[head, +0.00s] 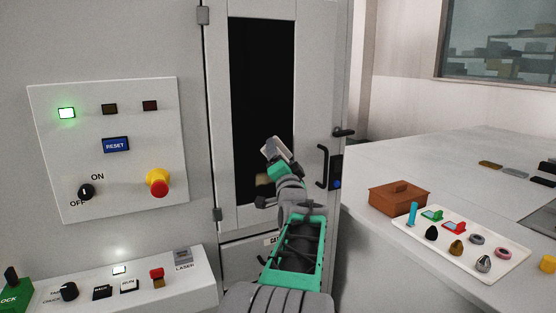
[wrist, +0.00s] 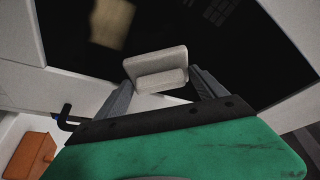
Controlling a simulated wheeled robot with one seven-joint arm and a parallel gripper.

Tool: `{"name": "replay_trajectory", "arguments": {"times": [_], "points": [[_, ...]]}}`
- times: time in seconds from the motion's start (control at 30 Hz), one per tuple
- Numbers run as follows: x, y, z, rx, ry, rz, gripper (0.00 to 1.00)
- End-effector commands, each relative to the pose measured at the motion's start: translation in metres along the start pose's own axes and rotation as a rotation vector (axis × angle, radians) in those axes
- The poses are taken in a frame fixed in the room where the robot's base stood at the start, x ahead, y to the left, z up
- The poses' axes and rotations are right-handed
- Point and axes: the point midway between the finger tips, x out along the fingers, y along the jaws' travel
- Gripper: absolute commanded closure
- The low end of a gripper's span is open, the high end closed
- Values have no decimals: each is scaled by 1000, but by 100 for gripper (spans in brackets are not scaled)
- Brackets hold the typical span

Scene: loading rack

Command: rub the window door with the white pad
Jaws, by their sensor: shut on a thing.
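The window door (head: 308,60) is a pale cabinet door with a tall dark pane (head: 260,75), and it looks shut. The pane also fills much of the wrist view (wrist: 225,45). My gripper (head: 274,152) is in front of the pane's lower part. It is shut on the white pad (head: 270,146), a whitish block with a flat plate, held tilted between the fingers (wrist: 163,82). The pad (wrist: 155,62) shows against the dark pane in the wrist view; I cannot tell whether it touches it. A blurred tan patch (wrist: 110,22) shows on the pane.
A black door handle (head: 322,167) stands out right of the pane. A control panel (head: 105,180) with a red-yellow stop button (head: 158,182) is at left. At right, a table (head: 450,165) bears a brown box (head: 398,197) and a white tray (head: 500,265) of small parts.

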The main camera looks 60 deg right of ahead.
Motion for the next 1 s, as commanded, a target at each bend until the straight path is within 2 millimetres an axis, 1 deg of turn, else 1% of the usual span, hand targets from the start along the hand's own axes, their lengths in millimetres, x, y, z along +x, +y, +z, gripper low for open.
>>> {"name": "replay_trajectory", "arguments": {"times": [0.07,0.17,0.5,0.6,0.77,0.9,1.0], "points": [[-1,1,1,0,-2,2,52],[-8,3,-2,0,0,2,52],[-46,3,-17,0,2,0,52],[-54,2,-21,0,1,1,52],[-56,0,-22,0,-1,0,52],[-56,0,-23,0,-1,0,52],[-59,1,-23,0,0,0,52]]}}
